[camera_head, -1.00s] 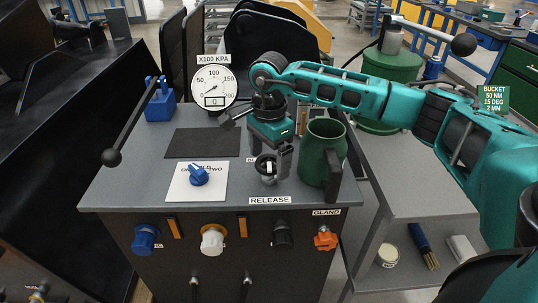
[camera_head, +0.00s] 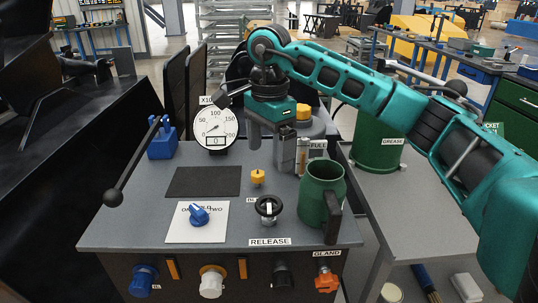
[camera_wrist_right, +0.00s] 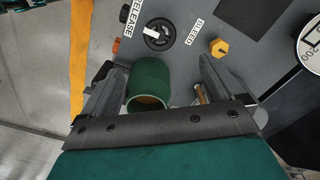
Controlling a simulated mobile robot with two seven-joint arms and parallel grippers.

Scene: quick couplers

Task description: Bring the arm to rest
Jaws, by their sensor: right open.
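My right arm, teal and black, comes in from the right in the head view and arches over the bench. Its gripper (camera_head: 272,145) points down, open and empty, above the bench behind the black release knob (camera_head: 268,207). The two fingers show apart in the right wrist view (camera_wrist_right: 150,95). A green mug-like container (camera_head: 321,190) stands on the bench right of the release knob; it also shows between the fingers in the wrist view (camera_wrist_right: 149,83), below them and apart as far as I can tell. My left gripper is not in view.
The bench (camera_head: 130,228) carries a gauge (camera_head: 215,129), a blue selector knob (camera_head: 199,214), a yellow bleed knob (camera_head: 257,177) and a blue block with a long black lever (camera_head: 138,162). Coloured couplers (camera_head: 211,281) line its front. A green grease drum (camera_head: 376,143) stands behind right.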

